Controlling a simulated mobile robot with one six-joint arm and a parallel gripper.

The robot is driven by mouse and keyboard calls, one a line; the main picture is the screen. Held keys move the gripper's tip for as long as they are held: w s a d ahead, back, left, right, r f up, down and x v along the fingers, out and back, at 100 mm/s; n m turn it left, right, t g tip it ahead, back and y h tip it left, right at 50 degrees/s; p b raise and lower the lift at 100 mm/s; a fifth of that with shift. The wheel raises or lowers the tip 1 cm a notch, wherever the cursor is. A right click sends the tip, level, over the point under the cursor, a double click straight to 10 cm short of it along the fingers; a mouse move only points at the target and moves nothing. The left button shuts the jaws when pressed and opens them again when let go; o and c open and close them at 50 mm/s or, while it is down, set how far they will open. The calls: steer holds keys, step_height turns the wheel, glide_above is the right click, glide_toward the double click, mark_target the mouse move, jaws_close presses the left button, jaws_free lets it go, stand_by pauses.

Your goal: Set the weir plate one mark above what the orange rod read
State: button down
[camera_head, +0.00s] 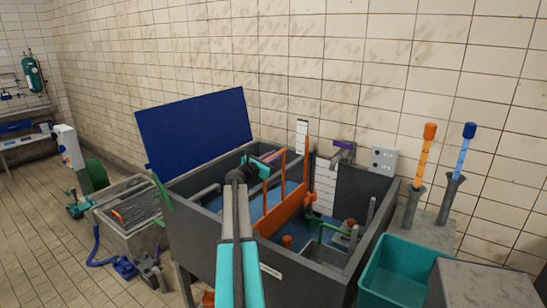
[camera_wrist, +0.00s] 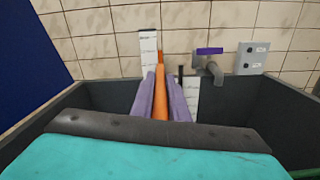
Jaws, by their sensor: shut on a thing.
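The orange weir plate (camera_head: 283,212) sits in the grey tank, with orange uprights rising from it. White marked scales (camera_head: 325,187) stand behind it; their marks are too small to read. My gripper (camera_head: 277,156) is over the tank. In the wrist view my gripper's purple fingers (camera_wrist: 161,80) are shut on an orange bar (camera_wrist: 160,104), which looks like part of the weir plate. A white scale (camera_wrist: 148,50) shows just behind the fingers. The orange rod (camera_head: 424,155) stands upright in a grey holder at the right, apart from my gripper.
A blue-topped rod (camera_head: 464,155) stands in a holder beside the orange rod. A teal bin (camera_head: 398,272) is at the tank's right. A blue panel (camera_head: 195,132) rises at the tank's back left. A purple-handled tap (camera_head: 343,150) and grey box (camera_head: 383,160) are at the back.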

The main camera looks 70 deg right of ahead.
steer(key=c, duration=1.7)
jaws_free()
steer(key=shift+a, duration=0.1)
steer(key=shift+b+v, duration=1.15)
steer(key=shift+v, duration=5.7)
